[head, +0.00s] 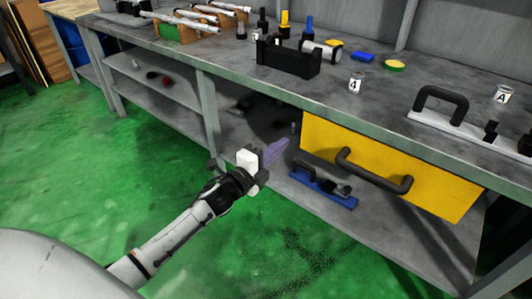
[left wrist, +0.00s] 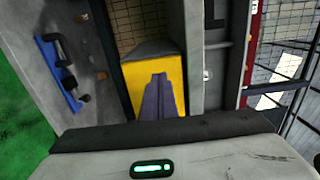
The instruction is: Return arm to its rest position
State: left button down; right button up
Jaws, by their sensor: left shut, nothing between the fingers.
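My left arm (head: 180,235) reaches in from the lower left over the green floor, in front of the workbench. My left gripper (head: 284,148) has purple fingers and is shut with nothing between them. It is left of the yellow drawer (head: 345,145) and apart from the drawer's black handle (head: 374,171). In the left wrist view the shut fingers (left wrist: 158,80) stand out against the yellow drawer front (left wrist: 133,76). My right gripper is not in view.
The grey workbench top (head: 225,57) carries a black holder (head: 287,60), small labelled cans (head: 356,83) and a handled bar (head: 440,108). A blue tool (head: 322,189) lies on the lower shelf (head: 300,207), near my gripper. Green floor (head: 90,170) is open to the left.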

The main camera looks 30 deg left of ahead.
pick_arm(q)
jog(key=s, duration=0.4)
jog(key=shift+s+a, duration=0.3)
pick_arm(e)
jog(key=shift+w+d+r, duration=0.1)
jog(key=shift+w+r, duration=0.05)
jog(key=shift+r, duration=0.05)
pick_arm(q)
jog(key=s+d+f+n+g+p, duration=0.3)
jog(key=s+d+n, duration=0.2)
jog(key=s, duration=0.4)
jog(key=s+d+f+n+g+p, duration=0.3)
jog(key=s+n, duration=0.3)
jog(key=s, duration=0.4)
jog(key=s+d+f+n+g+p, duration=0.3)
jog(key=s+d+n+p, duration=0.2)
jog(key=s, duration=0.4)
jog(key=shift+s+d+f+n, duration=0.2)
jog(key=shift+d+f+n, duration=0.05)
jog(key=shift+d+n, duration=0.5)
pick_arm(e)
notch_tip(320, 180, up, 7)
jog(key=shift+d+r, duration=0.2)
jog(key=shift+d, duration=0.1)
